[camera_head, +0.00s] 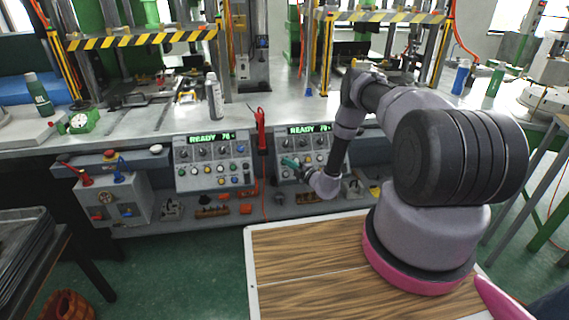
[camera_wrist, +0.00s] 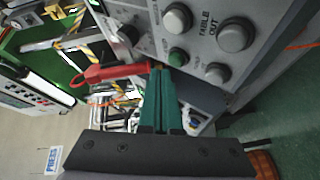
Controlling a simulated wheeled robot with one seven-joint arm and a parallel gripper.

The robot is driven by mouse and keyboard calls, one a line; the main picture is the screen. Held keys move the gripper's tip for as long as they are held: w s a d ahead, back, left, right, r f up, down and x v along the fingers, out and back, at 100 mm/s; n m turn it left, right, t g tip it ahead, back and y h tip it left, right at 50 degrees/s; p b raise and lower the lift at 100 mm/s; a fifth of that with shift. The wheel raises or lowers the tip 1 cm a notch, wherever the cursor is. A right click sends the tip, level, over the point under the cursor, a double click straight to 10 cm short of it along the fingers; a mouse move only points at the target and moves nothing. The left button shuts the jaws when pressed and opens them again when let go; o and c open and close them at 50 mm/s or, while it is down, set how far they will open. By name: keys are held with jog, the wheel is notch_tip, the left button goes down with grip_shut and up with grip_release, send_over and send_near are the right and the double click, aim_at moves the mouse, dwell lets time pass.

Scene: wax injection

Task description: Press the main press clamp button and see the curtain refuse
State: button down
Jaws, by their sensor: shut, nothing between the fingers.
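My gripper (camera_head: 288,161) has teal fingers pressed together, with nothing between them. It is in front of the right control panel (camera_head: 318,143), whose display reads READY. In the wrist view my gripper's fingertips (camera_wrist: 161,71) are close to a green button (camera_wrist: 178,57) on a grey panel (camera_wrist: 203,18); I cannot tell whether they touch. Grey knobs (camera_wrist: 235,36) sit beside it, one by the lettering TABLE OUT. I cannot tell which button is the clamp button. Behind the panel stands a press with a striped yellow-black bar (camera_head: 385,17). The curtain cannot be made out clearly.
A red hand tool (camera_head: 261,131) hangs between the panels, and shows close to my fingers in the wrist view (camera_wrist: 112,73). The left control panel (camera_head: 213,180) also reads READY. Bottles (camera_head: 214,98) stand on the bench (camera_head: 277,115). Small parts lie on the shelf below.

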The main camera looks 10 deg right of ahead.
dwell(0.5)
jog(key=shift+w+f, duration=0.25)
jog(key=shift+w, duration=0.05)
jog(key=shift+w+f, duration=0.25)
jog(key=shift+w, duration=0.05)
dwell(0.7)
dwell(0.4)
jog(key=shift+s+r, duration=0.55)
jog(key=shift+s, duration=0.05)
jog(key=shift+s, duration=0.1)
jog(key=s+r, duration=0.3)
jog(key=shift+s+r, duration=0.1)
jog(key=shift+s, duration=0.25)
dwell(0.4)
